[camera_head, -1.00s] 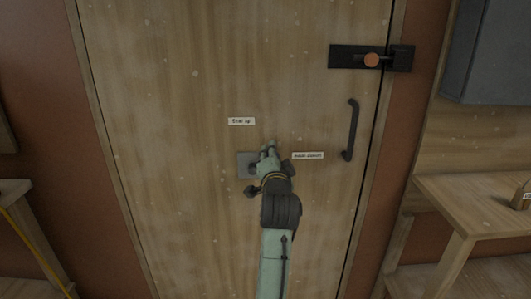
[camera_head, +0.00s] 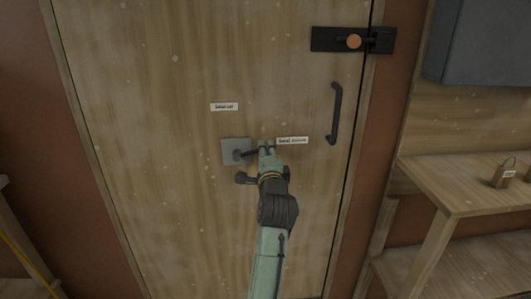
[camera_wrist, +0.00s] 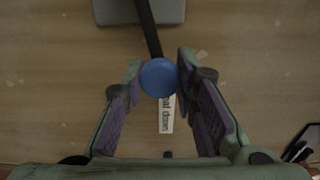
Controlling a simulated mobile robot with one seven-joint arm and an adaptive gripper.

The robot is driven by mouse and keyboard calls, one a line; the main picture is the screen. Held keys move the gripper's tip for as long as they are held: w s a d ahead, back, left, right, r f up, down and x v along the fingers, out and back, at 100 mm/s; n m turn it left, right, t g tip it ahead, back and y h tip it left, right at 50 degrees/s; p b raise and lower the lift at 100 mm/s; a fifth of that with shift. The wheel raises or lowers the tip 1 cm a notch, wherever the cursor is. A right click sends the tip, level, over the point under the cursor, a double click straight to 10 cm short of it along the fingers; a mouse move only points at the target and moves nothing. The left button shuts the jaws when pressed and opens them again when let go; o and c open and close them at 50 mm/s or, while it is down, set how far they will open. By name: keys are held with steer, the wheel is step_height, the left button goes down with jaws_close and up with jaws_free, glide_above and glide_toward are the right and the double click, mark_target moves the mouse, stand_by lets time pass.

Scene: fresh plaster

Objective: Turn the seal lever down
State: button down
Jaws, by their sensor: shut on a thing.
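The seal lever is a dark bar (camera_head: 250,153) on a grey plate (camera_head: 228,146) on the wooden door. It points right, slightly upward, toward the "seal down" label (camera_head: 292,141). In the wrist view the bar (camera_wrist: 149,30) runs from the plate (camera_wrist: 115,12) to a round blue knob (camera_wrist: 158,77). My gripper (camera_head: 267,147) is at the lever's free end, its fingers (camera_wrist: 159,78) closed on both sides of the knob. The knob covers part of the label in the wrist view. The "seal up" label (camera_head: 224,106) is above the plate.
A dark door handle (camera_head: 334,113) stands to the right. A black bolt with an orange knob (camera_head: 354,41) is above it. A wooden bench (camera_head: 460,185) with a tagged padlock-like object (camera_head: 504,174) is at right. The door face around the lever is clear.

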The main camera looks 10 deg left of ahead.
steer(key=shift+f, duration=0.1)
stand_by(0.3)
steer(key=c, duration=1.3)
jaws_free()
steer(key=v, duration=1.2)
